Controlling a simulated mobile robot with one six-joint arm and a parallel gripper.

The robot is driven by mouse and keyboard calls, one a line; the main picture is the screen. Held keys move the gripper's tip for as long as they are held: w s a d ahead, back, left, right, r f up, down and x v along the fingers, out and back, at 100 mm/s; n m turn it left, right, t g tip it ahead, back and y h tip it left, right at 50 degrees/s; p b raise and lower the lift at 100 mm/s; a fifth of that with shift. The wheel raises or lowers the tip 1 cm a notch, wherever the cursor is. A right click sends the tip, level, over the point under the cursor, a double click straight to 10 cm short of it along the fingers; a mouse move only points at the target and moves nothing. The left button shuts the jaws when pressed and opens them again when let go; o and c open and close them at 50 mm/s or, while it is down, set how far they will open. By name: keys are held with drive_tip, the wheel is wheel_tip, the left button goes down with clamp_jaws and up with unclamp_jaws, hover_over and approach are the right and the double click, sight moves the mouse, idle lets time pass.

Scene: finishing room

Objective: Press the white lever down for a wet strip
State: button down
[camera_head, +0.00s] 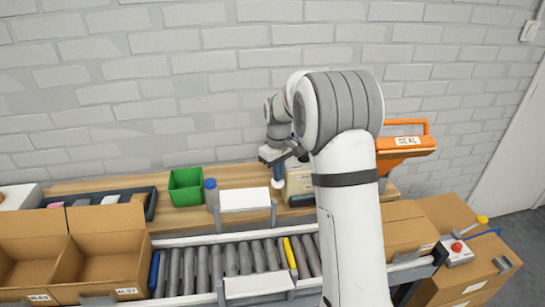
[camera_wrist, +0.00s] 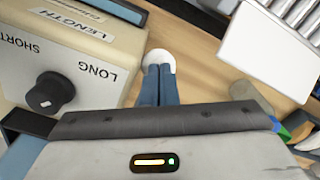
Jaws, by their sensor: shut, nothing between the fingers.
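The tape dispenser is a cream box (camera_wrist: 75,50) with a black knob (camera_wrist: 50,93) marked SHORT and LONG and a LENGTH label. In the head view the dispenser (camera_head: 298,182) is partly hidden behind my arm. The white lever's round end (camera_wrist: 159,60) shows beside the box, right at my fingertips; it also shows in the head view (camera_head: 278,184). My gripper (camera_wrist: 158,70) is shut and empty, its blue fingers together and pointing down over the lever end. The fingers overlap its near edge in view; I cannot tell whether they touch it.
A white panel (camera_head: 245,199) stands to the left of the dispenser, with a blue-capped bottle (camera_head: 211,192) and a green bin (camera_head: 186,187) further left. A roller conveyor (camera_head: 215,262) runs in front. An orange SEAL device (camera_head: 405,142) is at the right.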

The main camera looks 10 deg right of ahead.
drive_tip(key=shift+f, duration=0.15)
drive_tip(key=shift+f, duration=0.25)
idle(0.3)
wheel_tip(320, 180, up, 10)
drive_tip(key=w+p, duration=0.2)
drive_tip(key=p, duration=0.5)
drive_tip(key=shift+p, duration=0.3)
drive_tip(key=shift+w+f, duration=0.1)
idle(0.7)
wheel_tip(320, 180, up, 5)
drive_tip(key=p, duration=0.3)
